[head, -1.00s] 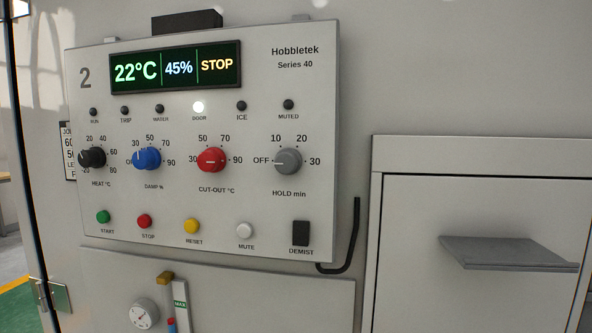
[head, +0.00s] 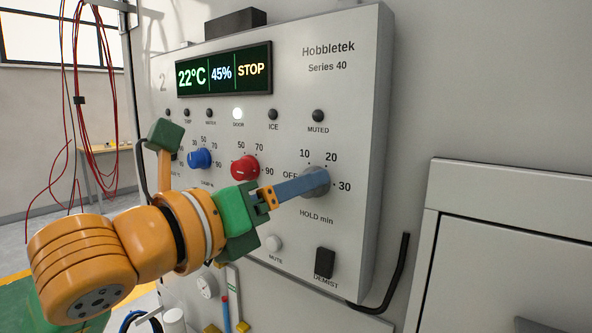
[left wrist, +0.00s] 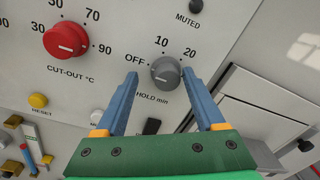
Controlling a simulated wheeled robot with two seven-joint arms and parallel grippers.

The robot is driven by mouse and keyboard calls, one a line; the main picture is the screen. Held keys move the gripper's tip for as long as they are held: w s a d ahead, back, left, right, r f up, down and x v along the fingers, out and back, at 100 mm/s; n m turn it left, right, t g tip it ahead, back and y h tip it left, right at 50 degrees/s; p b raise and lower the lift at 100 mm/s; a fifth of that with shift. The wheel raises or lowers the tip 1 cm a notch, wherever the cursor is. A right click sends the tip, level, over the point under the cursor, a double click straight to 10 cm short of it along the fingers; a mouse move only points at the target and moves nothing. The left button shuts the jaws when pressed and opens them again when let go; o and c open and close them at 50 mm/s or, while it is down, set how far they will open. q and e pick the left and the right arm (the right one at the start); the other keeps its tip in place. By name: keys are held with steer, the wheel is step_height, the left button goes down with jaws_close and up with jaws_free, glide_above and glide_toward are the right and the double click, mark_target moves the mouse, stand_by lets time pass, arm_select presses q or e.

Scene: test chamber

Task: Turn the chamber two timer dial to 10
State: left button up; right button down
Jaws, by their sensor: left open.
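The chamber two timer dial is the grey HOLD min knob on the panel (head: 350,130) marked 2. It shows in the left wrist view (left wrist: 166,70), with a pale pointer line on its face; OFF, 10 and 20 are printed around it. In the head view the knob (head: 319,180) is partly hidden by my left gripper (head: 312,184), whose blue fingers reach to it from the left. In the left wrist view the open fingers (left wrist: 160,74) have their tips on either side of the knob, with nothing gripped. Exact contact cannot be told. My right gripper is not in view.
The red CUT-OUT knob (head: 245,169) and blue DAMP knob (head: 200,158) are left of the timer. The MUTE button (head: 274,243) and black DEMIST switch (head: 325,262) are below. A black handle (head: 395,275) and a closed white door lie to the right.

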arm_select(q)
steer(key=shift+s+d, duration=0.15)
steer(key=shift+d, duration=0.6)
steer(key=shift+a, duration=0.35)
steer(key=c, duration=0.7)
jaws_close()
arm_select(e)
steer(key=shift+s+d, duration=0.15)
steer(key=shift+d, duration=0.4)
